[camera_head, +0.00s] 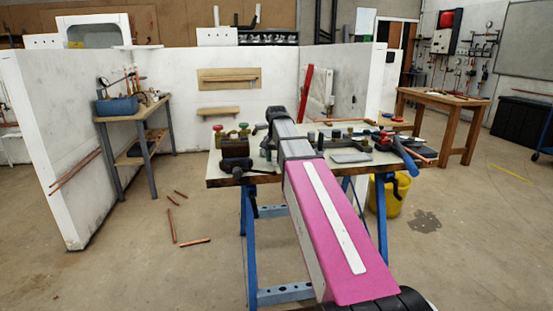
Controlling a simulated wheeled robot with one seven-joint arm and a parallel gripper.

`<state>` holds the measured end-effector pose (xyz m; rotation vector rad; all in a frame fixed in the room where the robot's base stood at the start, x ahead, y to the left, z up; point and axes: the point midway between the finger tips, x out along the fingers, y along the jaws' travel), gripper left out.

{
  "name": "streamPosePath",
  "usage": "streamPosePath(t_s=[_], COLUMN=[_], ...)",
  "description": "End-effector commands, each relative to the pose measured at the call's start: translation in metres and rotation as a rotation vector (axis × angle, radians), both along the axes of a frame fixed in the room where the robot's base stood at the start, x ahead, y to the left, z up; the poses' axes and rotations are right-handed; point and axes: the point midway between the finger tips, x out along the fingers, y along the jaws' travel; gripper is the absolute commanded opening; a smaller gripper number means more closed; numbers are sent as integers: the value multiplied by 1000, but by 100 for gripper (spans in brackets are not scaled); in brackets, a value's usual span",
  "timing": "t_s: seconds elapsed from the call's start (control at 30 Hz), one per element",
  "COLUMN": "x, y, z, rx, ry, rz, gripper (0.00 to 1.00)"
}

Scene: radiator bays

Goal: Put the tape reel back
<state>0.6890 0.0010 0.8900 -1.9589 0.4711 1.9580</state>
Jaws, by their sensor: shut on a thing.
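My gripper (267,146) shows only as a small dark shape below the far end of my pink and grey arm, over the back left part of the workbench (222,181). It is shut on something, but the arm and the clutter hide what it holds. I cannot pick out the tape reel for certain. Small dark, red and green items crowd the bench top around the gripper.
A dark vise-like tool (235,150) stands at the bench's left. A flat grey plate (351,158) lies right of my arm. A yellow bucket (388,197) is under the bench. Copper pipe offcuts (194,241) lie on the floor. A wooden table (442,107) stands back right.

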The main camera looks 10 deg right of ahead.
Motion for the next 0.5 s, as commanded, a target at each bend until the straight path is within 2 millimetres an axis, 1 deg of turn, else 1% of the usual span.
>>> streamPosePath(t_s=[0.33,0.37,0.4,0.43,0.5], x=[0,0,0,0,0], y=[0,0,0,0,0], z=[-3,-4,-3,-3,-3], rx=[0,0,0,0,0], ry=[0,0,-1,-1,0], rz=[0,0,0,0,0], gripper=[40,57,70,79,79])
